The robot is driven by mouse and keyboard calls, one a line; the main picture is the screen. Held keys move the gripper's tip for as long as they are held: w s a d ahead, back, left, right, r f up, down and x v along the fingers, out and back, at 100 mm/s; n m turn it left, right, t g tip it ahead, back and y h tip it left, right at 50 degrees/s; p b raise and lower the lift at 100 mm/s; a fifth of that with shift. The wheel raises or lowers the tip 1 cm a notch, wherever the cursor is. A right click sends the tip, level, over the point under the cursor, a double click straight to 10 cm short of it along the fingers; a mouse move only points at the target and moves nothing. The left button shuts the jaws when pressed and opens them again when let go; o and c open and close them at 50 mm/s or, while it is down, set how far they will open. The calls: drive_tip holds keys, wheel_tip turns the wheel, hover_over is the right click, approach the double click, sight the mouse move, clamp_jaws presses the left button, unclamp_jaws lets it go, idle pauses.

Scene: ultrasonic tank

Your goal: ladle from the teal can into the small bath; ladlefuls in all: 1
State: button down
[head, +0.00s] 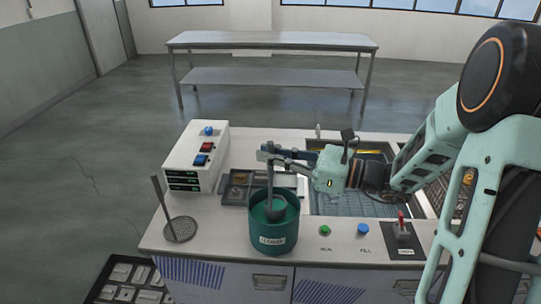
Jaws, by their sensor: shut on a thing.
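The teal can (273,240) stands at the front of the white bench, with a pale label on its front. A basin with a bluish grid floor (345,206) is set into the bench right of the can. I cannot tell for sure whether this is the small bath. My gripper and arm hide part of its far side.
A white control box (197,157) stands at back left. A perforated disc with an upright handle (181,230) lies at front left. A shallow dark tray (236,188) is behind the can. Green (325,230) and blue (363,229) buttons and a red-handled switch (402,232) line the front right.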

wheel_tip(320, 180, up, 10)
drive_tip(key=p, duration=0.7)
drive_tip(key=shift+p, duration=0.4)
drive_tip(key=shift+f, duration=0.2)
